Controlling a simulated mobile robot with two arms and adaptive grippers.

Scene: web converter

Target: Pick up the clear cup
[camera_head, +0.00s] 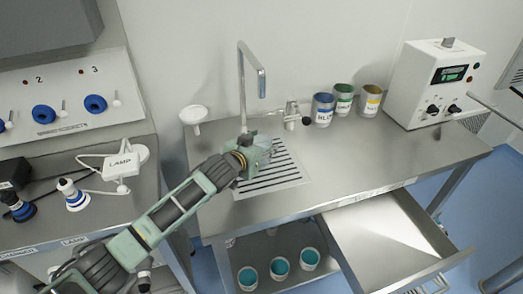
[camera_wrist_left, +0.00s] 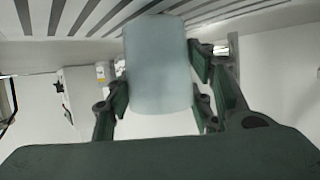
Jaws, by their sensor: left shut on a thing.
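The clear cup (camera_wrist_left: 157,65) is between the two fingers of my left gripper (camera_wrist_left: 160,95) in the left wrist view, looking pale and translucent. The gripper is shut on it. In the head view my left gripper (camera_head: 250,158) is over the slotted drain of the bench, and the cup (camera_head: 264,150) is only partly visible behind it. I cannot tell whether the cup touches the drain. My right gripper is not in view.
A tall faucet (camera_head: 243,90) rises behind the gripper. Blue, green and yellow cans (camera_head: 323,109) stand at the back, beside a white instrument (camera_head: 433,85). An open drawer (camera_head: 385,240) juts out at the front right. The bench's middle right is clear.

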